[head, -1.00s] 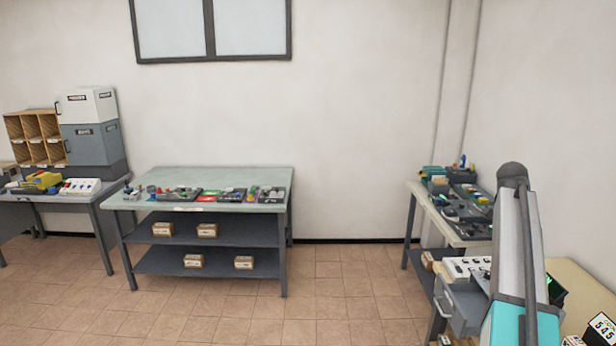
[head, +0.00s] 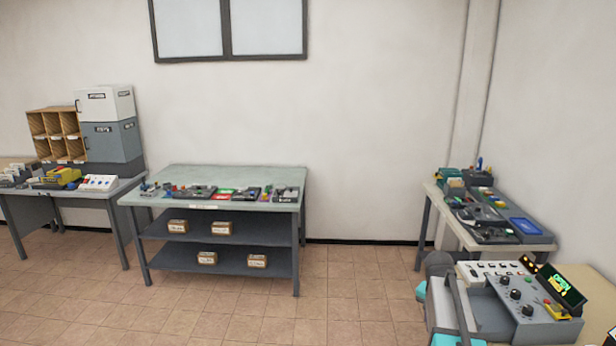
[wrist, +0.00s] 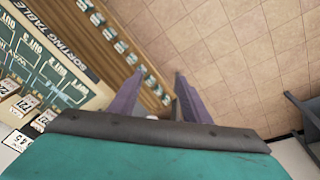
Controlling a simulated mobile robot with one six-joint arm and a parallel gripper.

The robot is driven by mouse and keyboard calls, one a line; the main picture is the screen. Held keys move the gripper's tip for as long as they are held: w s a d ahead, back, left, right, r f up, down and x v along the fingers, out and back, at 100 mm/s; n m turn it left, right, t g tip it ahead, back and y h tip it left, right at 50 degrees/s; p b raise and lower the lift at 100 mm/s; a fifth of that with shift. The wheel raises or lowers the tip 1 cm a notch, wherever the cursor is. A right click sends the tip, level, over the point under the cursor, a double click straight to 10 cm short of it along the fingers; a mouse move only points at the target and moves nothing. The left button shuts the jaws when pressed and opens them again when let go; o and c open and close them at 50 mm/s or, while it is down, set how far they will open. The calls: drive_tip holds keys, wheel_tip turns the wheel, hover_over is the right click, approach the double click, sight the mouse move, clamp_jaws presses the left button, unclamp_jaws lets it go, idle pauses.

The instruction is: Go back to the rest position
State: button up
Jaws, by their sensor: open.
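My gripper (wrist: 158,88) shows in the wrist view with its two dark purple fingers apart and nothing visible between them. It hangs above a wooden table edge and the tiled floor. In the head view, teal and grey parts of my arm show at the lower right, in front of a control panel (head: 525,300). The gripper itself cannot be made out there. No separate object belongs to this task.
A sorting table (wrist: 58,62) with dark green marked areas and numbered boxes (wrist: 18,138) lies left in the wrist view. Ahead stands a grey-green workbench (head: 225,177); a left desk (head: 100,192) and a right table (head: 530,240) flank it. The tiled floor (head: 350,290) between is clear.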

drive_tip(key=s+a+f+n+y, duration=0.1)
drive_tip(key=s+a+f+n, duration=0.2)
drive_tip(key=s+a+f, duration=0.4)
drive_tip(key=s+a+f+n+y, duration=0.15)
drive_tip(key=a+f+n, duration=0.3)
drive_tip(key=a, duration=0.45)
drive_tip(key=s+a+f+n, duration=0.3)
drive_tip(key=s+a+f, duration=0.3)
drive_tip(key=a, duration=0.2)
drive_tip(key=s+f+g+b, duration=0.6)
drive_tip(key=s+f+b, duration=0.4)
drive_tip(key=s+f, duration=1.5)
wheel_tip(320, 180, down, 3)
drive_tip(key=shift+d+r, duration=0.1)
drive_tip(key=shift+d, duration=0.35)
drive_tip(key=shift+m, duration=0.35)
